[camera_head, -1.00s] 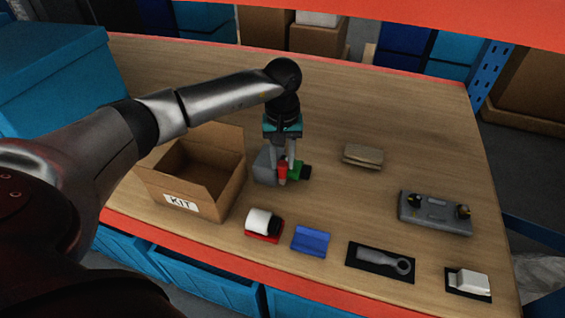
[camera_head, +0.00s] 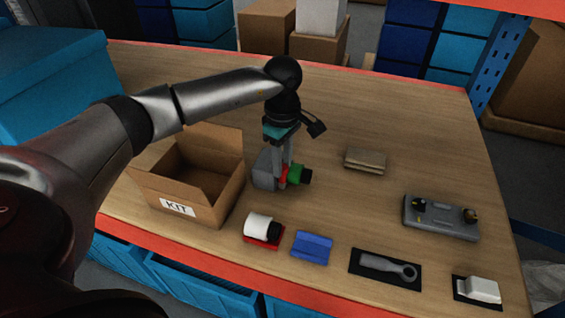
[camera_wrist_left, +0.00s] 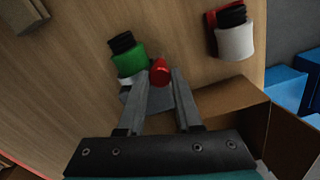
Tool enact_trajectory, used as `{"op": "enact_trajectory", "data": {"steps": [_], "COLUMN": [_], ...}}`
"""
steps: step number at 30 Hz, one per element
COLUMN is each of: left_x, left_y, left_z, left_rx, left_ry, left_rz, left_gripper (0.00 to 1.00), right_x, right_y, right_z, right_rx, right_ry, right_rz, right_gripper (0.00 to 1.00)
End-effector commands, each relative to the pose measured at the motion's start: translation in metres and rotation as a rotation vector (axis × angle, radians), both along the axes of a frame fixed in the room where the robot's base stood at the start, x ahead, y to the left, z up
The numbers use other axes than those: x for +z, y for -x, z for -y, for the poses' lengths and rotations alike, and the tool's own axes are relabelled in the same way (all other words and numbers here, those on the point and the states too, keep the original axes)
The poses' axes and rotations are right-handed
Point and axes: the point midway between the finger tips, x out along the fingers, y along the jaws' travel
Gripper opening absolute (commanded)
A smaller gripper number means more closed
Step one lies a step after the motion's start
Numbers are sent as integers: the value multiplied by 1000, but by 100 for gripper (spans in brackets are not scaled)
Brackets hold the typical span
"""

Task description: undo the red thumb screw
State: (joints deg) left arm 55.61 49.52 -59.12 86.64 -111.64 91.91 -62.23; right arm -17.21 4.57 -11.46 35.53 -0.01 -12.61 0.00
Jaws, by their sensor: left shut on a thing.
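The red thumb screw (camera_head: 284,180) sits on the grey block (camera_head: 264,170), beside a green collar (camera_head: 296,173) with a black end. My left gripper (camera_head: 282,168) points down from above and is shut on the red thumb screw, partly hiding it. In the left wrist view the red thumb screw (camera_wrist_left: 161,71) shows between the fingertips (camera_wrist_left: 166,75), with the green collar (camera_wrist_left: 130,60) close to its left. The grey block (camera_wrist_left: 150,101) is partly hidden by the fingers. My right gripper is not in view.
An open cardboard KIT box (camera_head: 215,198) stands just left. In front lie a white cylinder (camera_head: 258,225) on a red base, a blue block (camera_head: 312,246), a grey wrench-like part (camera_head: 385,264) and a white block (camera_head: 482,289). A grey fixture (camera_head: 440,222) and beige block (camera_head: 366,160) are right.

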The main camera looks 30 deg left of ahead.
Motion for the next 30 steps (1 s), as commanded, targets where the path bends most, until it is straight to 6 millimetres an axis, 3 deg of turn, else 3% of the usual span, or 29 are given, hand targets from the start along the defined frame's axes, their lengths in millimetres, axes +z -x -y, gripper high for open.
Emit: {"op": "enact_trajectory", "data": {"steps": [30], "left_x": [1], "left_y": [0], "left_z": [-1], "left_rx": [967], "left_ry": [-3], "left_rz": [1], "left_gripper": [0], "right_x": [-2], "right_y": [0], "right_z": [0], "right_rx": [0], "right_ry": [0], "right_rz": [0], "right_gripper": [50]}}
